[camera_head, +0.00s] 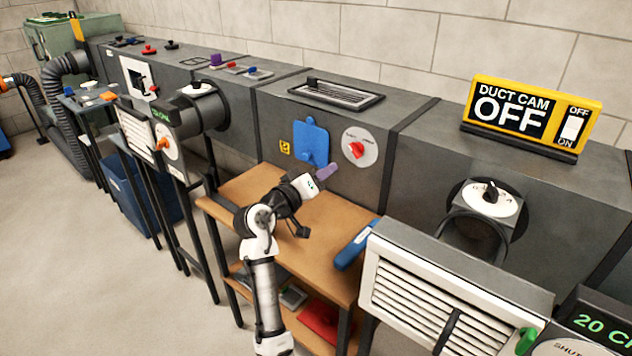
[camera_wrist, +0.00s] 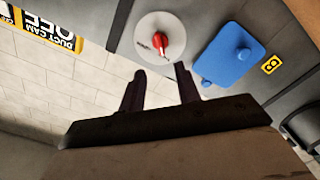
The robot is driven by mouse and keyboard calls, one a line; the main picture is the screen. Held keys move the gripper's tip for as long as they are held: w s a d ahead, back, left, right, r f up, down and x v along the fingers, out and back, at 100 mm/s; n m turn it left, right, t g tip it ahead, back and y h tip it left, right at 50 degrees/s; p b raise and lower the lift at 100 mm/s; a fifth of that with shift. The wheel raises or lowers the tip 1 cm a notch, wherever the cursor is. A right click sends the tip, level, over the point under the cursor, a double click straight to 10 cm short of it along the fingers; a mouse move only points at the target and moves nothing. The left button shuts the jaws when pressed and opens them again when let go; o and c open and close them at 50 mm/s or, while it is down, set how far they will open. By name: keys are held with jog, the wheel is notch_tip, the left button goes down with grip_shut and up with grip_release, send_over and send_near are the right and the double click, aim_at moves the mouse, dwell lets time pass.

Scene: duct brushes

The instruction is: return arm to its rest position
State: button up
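My white and black arm (camera_head: 262,275) stands in front of the wooden table, its upper part bent over the tabletop. My gripper (camera_head: 327,171) points toward the duct face, just below the blue panel and the red dial. In the wrist view, the two dark fingers of my gripper (camera_wrist: 159,70) are spread apart with nothing visible between them. The red-knobbed dial (camera_head: 356,150) is ahead of the fingers and also shows in the wrist view (camera_wrist: 160,41). The blue panel with a knob (camera_head: 310,142) is beside it, also in the wrist view (camera_wrist: 229,58).
The wooden table (camera_head: 248,188) carries a blue object (camera_head: 355,246) at its right edge. A louvred vent box (camera_head: 440,285) is close on the right. A "DUCT CAM OFF" sign (camera_head: 530,112) stands on the duct. The floor (camera_head: 90,270) at left front is clear.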

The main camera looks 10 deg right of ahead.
jog(key=shift+v, duration=1.2)
